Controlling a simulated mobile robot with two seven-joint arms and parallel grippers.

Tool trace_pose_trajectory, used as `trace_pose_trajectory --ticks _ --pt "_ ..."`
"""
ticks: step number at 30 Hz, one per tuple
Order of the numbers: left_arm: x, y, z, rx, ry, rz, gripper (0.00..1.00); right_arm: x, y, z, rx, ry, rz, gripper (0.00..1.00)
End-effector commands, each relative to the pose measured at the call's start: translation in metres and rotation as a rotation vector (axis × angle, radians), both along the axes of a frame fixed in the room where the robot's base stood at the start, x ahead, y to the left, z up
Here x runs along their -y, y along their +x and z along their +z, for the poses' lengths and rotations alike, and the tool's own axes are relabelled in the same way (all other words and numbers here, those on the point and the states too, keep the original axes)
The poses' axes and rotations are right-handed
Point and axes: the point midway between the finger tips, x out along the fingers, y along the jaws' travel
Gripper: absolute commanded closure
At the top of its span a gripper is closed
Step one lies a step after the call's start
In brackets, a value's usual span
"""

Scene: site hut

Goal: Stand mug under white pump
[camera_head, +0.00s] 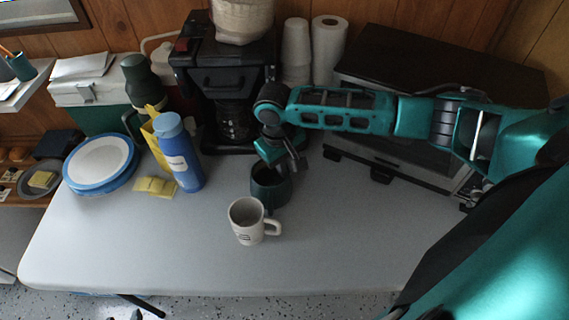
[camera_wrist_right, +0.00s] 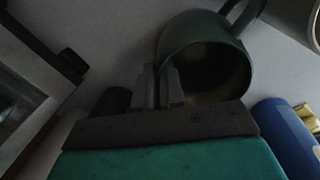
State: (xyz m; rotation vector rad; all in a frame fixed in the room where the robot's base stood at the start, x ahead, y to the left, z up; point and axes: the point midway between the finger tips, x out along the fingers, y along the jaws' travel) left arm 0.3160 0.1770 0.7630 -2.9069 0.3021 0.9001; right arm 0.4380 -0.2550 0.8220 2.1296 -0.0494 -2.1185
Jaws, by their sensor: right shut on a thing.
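A dark green mug (camera_head: 271,190) stands upright on or just above the grey table, behind a white mug (camera_head: 246,222) with dark print and its handle to the right. My right gripper (camera_head: 281,165) is shut on the rim wall of the dark green mug from above. In the right wrist view the right gripper's fingers (camera_wrist_right: 161,86) pinch the wall of this mug (camera_wrist_right: 205,55), whose open mouth and handle show. I cannot pick out a white pump for certain; a white curved part (camera_head: 152,42) shows behind the coffee machine. My left gripper is not in view.
A black coffee machine (camera_head: 222,78) stands behind the mugs. Paper cups (camera_head: 296,50) and a dark cabinet (camera_head: 430,75) stand at the back right. The front of the table is clear.

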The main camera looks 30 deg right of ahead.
Motion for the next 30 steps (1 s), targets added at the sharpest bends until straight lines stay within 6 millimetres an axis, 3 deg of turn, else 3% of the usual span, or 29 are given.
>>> trace_pose_trajectory --ticks 2,3,11,20,23,30 --pt "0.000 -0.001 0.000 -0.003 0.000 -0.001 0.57 0.000 0.000 -0.001 0.000 0.001 -0.001 1.00" --pt "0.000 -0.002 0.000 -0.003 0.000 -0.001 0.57 0.000 0.000 -0.003 -0.001 0.001 -0.001 0.90" --pt "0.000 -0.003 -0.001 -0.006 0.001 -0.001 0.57 0.000 0.000 -0.002 0.000 0.000 -0.001 0.66" --pt "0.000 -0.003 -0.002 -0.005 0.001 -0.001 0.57 0.000 0.001 0.001 0.002 -0.001 -0.001 0.66" --pt "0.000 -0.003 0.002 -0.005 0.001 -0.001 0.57 -0.001 0.001 0.014 0.002 0.001 -0.001 0.66" --pt "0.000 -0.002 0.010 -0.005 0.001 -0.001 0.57 -0.008 0.000 0.065 0.004 0.001 0.000 0.66"
